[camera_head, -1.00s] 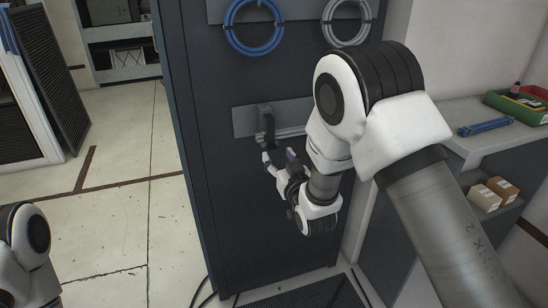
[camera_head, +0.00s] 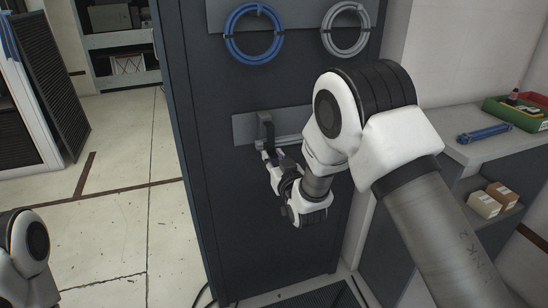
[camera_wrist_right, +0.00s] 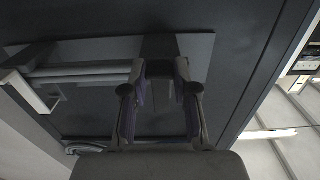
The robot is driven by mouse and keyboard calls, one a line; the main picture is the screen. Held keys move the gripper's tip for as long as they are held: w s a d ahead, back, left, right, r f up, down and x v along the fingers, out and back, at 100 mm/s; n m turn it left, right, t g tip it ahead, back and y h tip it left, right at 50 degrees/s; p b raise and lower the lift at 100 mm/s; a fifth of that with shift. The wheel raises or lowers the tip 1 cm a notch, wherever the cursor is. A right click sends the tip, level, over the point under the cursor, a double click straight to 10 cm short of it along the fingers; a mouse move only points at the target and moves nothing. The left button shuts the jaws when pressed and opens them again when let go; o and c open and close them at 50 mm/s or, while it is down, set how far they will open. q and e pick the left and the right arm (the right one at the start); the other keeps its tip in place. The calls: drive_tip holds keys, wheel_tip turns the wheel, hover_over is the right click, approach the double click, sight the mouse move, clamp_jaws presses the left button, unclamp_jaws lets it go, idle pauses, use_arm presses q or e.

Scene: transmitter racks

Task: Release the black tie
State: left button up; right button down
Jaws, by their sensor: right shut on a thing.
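The black tie (camera_head: 266,130) hangs from a bracket on the grey plate (camera_head: 243,129) on the dark rack door. My right gripper (camera_head: 272,154) is at its lower end, with the fingers pointing up at the door. In the right wrist view, the dark tie (camera_wrist_right: 160,47) shows between the two fingertips of the right gripper (camera_wrist_right: 161,70), which is shut on it. My left gripper is out of view; only part of the left arm shows at the lower left.
A blue cable coil (camera_head: 253,34) and a grey cable coil (camera_head: 346,29) hang above on the rack door (camera_head: 300,87). A shelf (camera_head: 484,147) with a green bin (camera_head: 520,110) stands at the right. The floor left of the rack is clear.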

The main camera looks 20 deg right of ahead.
wheel_tip(320, 180, up, 13)
drive_tip(key=s+g+p, duration=0.2)
drive_tip(key=g+p, duration=0.7)
drive_tip(key=p, duration=1.7)
drive_tip(key=shift+s+g, duration=0.3)
drive_tip(key=shift+g, duration=0.1)
drive_tip(key=c, duration=0.9)
unclamp_jaws()
drive_tip(key=shift+w+f, duration=0.1)
drive_tip(key=v, duration=1.1)
drive_tip(key=shift+r, duration=0.25)
